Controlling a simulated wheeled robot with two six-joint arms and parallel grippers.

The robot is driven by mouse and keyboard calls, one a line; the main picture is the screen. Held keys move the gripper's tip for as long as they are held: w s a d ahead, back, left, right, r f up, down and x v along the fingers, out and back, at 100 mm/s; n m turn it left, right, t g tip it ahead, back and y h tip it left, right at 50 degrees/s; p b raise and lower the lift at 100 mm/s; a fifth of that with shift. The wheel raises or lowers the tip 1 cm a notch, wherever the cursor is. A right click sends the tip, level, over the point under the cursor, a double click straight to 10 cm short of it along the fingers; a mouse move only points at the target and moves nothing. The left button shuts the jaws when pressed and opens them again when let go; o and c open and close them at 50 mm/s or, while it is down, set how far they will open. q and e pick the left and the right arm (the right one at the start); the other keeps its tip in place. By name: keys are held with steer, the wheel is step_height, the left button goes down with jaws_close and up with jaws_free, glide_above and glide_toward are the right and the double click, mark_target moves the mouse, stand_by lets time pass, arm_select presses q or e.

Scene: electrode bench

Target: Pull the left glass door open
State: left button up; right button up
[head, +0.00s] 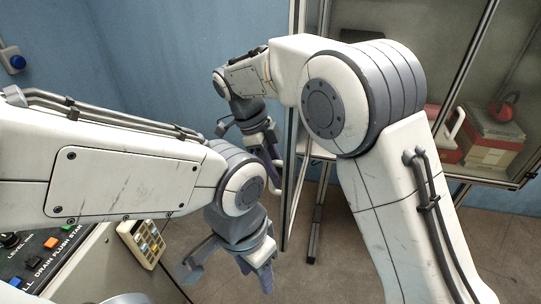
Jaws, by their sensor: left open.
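The left glass door (291,185) shows nearly edge-on as a tall, narrow metal-framed panel in the middle of the head view. It stands out from the cabinet (455,95), and my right arm hides part of it. My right gripper (273,168) points down just left of the door's frame. Its fingers overlap closely in this view, so I cannot tell whether they are apart or touch the door. My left gripper (265,278) is open and empty, lower down and left of the door's bottom end.
A control panel (45,262) and a beige keypad (142,243) are at lower left. Bare floor (335,265) lies below the door.

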steer(key=v, duration=0.6)
steer(key=shift+r, duration=0.4)
steer(key=shift+a, duration=0.15)
steer(key=s+r+n+g+y, duration=0.1)
steer(key=s+r+n+g, duration=0.1)
steer(key=s+n, duration=0.6)
steer(key=s+d+f+n+t+b, duration=0.3)
steer(key=s+d+n, duration=0.3)
steer(key=d+n, duration=0.45)
steer(key=s+f+n+y+p, duration=0.3)
steer(key=s+f+n, duration=0.3)
steer(key=s+n, duration=0.3)
steer(key=shift+s+y, duration=0.7)
